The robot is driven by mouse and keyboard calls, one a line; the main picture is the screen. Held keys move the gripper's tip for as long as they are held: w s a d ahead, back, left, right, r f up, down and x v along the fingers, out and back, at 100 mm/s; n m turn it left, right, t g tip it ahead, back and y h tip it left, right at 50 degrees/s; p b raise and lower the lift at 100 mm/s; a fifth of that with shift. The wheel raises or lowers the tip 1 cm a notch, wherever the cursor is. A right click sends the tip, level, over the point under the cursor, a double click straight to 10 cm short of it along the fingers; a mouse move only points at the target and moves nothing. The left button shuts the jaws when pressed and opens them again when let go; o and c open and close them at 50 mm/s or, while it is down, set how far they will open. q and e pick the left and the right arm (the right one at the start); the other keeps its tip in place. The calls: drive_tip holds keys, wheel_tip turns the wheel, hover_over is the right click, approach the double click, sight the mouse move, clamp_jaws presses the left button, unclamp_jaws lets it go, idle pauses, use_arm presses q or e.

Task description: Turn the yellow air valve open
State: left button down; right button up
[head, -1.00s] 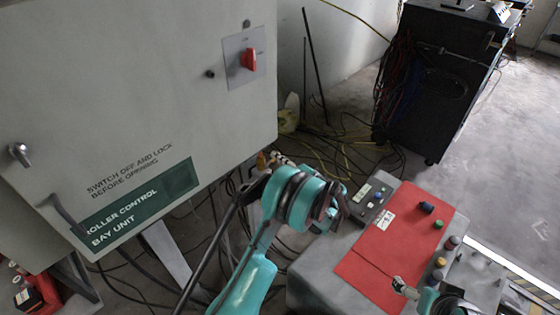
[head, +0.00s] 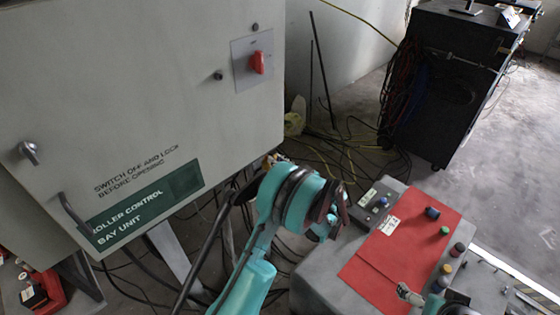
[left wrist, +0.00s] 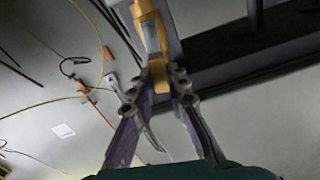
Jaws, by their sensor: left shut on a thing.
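The yellow valve handle (left wrist: 150,30) shows in the left wrist view, running up from between the fingers of my left gripper (left wrist: 159,82). The fingers are shut on its lower end. In the head view a small yellow-orange part (head: 269,161) shows just beyond my teal left wrist, beside the cabinet's lower right corner. My wrist hides most of what lies there, and the left fingers are not clear in that view. My right gripper (head: 409,294) shows small at the lower right, over the red-topped console; its jaw opening is unclear.
A grey control cabinet (head: 130,85) with a red switch (head: 257,62) stands at the left. The red-topped console (head: 400,240) with several buttons is at the lower right. A black rack (head: 450,80) stands behind. Loose cables cover the floor between them.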

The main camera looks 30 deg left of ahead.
use_arm(q)
drive_tip(key=shift+s+a+n, duration=0.15)
drive_tip(key=shift+s+n, duration=0.3)
drive_tip(key=shift+n, duration=0.55)
drive_tip(key=c, duration=1.5)
unclamp_jaws()
drive_tip(key=shift+o, duration=0.2)
drive_tip(key=v, duration=1.2)
drive_tip(key=shift+a, duration=0.1)
